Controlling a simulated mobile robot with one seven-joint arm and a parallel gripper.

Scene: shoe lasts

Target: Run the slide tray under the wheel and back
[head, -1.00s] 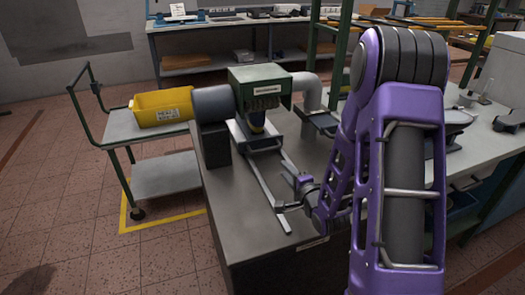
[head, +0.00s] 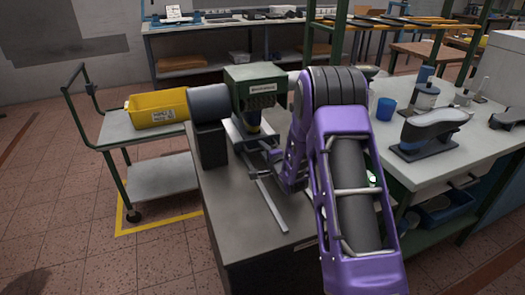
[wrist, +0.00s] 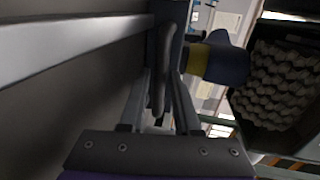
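The slide tray (head: 262,144) is at the back of its rail, at the wheel housing (head: 252,82). A dark blue last with a yellow band (head: 253,122) is under the housing and shows at upper right in the wrist view (wrist: 228,64). My gripper (head: 272,158) is at the tray's front. In the wrist view my fingers (wrist: 161,95) are on both sides of the tray's dark upright handle (wrist: 168,50) and appear shut on it. The bumpy wheel surface (wrist: 285,85) shows at right there. My arm hides part of the tray in the head view.
The metal rail (head: 269,203) runs forward over the grey bench top (head: 235,205), clear in front of the tray. A yellow bin (head: 157,108) stands on a cart at left. A bench at right holds a last on a stand (head: 432,130) and a blue cup (head: 386,108).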

